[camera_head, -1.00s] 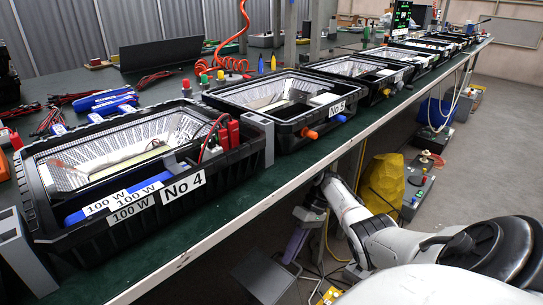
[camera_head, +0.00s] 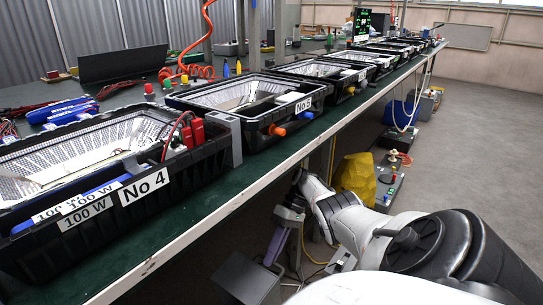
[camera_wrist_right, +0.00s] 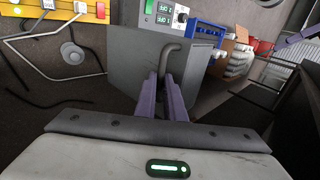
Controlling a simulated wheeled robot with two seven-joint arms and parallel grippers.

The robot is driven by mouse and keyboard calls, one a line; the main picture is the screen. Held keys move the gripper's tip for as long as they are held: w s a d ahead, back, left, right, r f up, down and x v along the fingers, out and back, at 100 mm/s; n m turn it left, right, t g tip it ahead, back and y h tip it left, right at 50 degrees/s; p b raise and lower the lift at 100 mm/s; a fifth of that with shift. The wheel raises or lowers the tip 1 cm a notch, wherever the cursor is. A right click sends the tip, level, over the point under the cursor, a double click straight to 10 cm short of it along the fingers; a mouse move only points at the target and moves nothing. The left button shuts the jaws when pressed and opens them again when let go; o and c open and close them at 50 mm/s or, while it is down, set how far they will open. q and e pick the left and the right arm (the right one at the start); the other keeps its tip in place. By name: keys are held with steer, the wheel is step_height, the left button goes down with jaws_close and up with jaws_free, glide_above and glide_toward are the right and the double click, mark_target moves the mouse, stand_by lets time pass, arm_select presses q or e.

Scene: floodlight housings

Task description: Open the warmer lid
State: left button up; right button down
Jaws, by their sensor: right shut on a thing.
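The warmer appears in the right wrist view as a grey box (camera_wrist_right: 130,62) with green displays (camera_wrist_right: 163,13) at its far side. A bent grey handle (camera_wrist_right: 169,57) rises from it. My right gripper (camera_wrist_right: 165,80) has its two purple fingers close together on this handle. In the head view my right gripper (camera_head: 277,246) is low beside the bench, beyond its front edge. A dark flat panel (camera_head: 246,281) shows next to it; I cannot tell whether this is the warmer's lid. How far the lid is open is unclear. My left gripper is out of view.
The long green bench (camera_head: 210,192) carries a row of black floodlight housings (camera_head: 125,205). A yellow covered object (camera_head: 356,178) and a grey box (camera_head: 390,185) stand on the floor beyond my right arm. Open floor lies at right.

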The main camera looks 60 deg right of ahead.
steer(key=c, duration=1.8)
jaws_free()
steer(key=shift+s+a+f, duration=0.35)
steer(key=shift+f, duration=0.25)
steer(key=shift+c, duration=0.2)
steer(key=b+v, duration=0.2)
steer(key=v, duration=0.5)
steer(key=shift+d+r+b, duration=0.3)
steer(key=shift+r+b, duration=0.05)
steer(key=shift+b, duration=0.05)
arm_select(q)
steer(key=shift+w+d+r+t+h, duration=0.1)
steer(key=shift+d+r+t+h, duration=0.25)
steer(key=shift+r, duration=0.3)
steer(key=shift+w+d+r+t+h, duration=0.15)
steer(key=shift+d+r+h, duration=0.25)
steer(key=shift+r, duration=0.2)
arm_select(e)
steer(key=shift+w, duration=0.15)
steer(key=shift+c, duration=0.4)
